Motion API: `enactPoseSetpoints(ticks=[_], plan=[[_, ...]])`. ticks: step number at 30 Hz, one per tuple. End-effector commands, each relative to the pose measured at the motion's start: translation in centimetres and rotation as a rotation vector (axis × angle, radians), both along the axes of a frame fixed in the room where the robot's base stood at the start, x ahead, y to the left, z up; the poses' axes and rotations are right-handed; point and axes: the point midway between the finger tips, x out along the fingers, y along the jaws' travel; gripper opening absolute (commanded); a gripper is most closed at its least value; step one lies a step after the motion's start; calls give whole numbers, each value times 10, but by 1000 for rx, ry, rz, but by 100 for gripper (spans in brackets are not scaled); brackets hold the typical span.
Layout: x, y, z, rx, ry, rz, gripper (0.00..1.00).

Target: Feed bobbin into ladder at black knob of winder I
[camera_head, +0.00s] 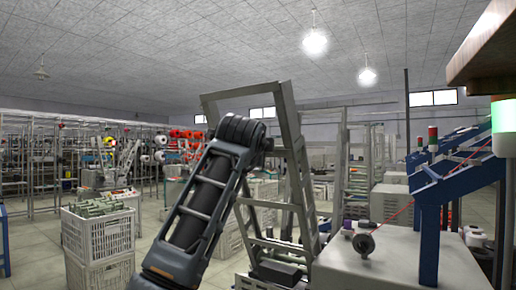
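A tall grey metal ladder-like frame (295,150) stands in the middle, partly behind my dark arm. Its lower rungs run down to a dark piece near the floor. A grey box-shaped machine (410,262), likely a winder, stands at the right front. I cannot read a label on the machine. My gripper cannot be made out; only arm links show.
White crates (98,235) holding greenish rods are stacked at left. Blue stands (429,225) with signal lights rise at right. A brown overhanging edge (490,50) fills the top right. Racks with coloured spools line the back left. Some floor is open between the crates and my arm.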

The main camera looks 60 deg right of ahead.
Motion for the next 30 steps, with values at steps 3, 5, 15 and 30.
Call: enactPoseSetpoints(ticks=[3, 5, 15, 30], plan=[[0, 0, 0, -1, 0, 0, 0], [0, 0, 0, -1, 0, 0, 0], [0, 0, 0, -1, -1, 0, 27], [0, 0, 0, -1, -1, 0, 57]])
